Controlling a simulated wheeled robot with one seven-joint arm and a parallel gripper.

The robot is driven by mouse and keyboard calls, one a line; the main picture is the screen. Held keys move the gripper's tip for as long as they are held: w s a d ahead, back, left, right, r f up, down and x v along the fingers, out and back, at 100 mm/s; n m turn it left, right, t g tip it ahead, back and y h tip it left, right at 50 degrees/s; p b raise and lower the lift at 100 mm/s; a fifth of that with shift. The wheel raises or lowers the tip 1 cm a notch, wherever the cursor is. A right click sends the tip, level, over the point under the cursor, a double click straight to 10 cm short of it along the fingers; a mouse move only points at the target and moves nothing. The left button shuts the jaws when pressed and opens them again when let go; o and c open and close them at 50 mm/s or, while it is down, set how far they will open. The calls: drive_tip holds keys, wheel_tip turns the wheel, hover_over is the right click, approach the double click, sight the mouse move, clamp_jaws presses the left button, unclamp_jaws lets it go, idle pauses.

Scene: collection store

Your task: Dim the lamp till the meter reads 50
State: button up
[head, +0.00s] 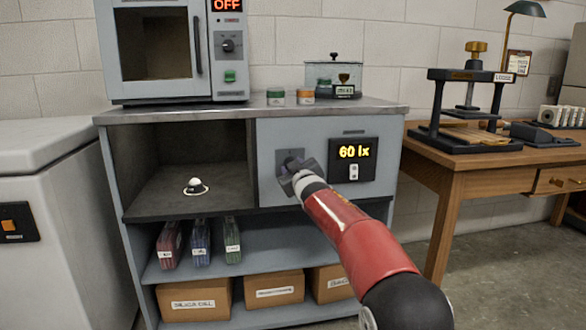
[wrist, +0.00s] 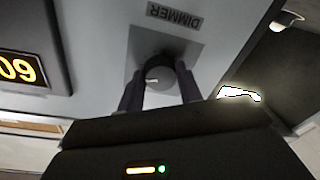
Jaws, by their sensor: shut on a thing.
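The meter (head: 354,152) on the cabinet's grey front panel reads 60 lx in yellow digits. In the wrist view the meter (wrist: 20,68) appears upside down and partly cut off. My gripper (head: 292,170) is at the knob, left of the meter. In the wrist view my gripper (wrist: 160,88) has its two fingers on either side of the knob, shut on it. The lamp is perhaps the small white glowing thing (head: 195,186) in the open dark compartment left of the panel.
A grey oven-like cabinet (head: 180,50) showing OFF stands on top. Small jars (head: 276,97) and a glass-cased balance (head: 336,75) stand beside it. Boxes (head: 195,299) fill the lower shelf. A wooden table (head: 480,160) with a press stands right, a white chest (head: 50,180) left.

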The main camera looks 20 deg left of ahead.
drive_tip(key=shift+f, duration=0.25)
idle(0.3)
drive_tip(key=o, duration=0.9)
drive_tip(key=shift+o, duration=0.5)
drive_tip(key=shift+r, duration=0.15)
drive_tip(key=b+v, duration=0.2)
drive_tip(key=v, duration=0.5)
drive_tip(key=shift+s+d, duration=0.2)
drive_tip(key=shift+s, duration=0.15)
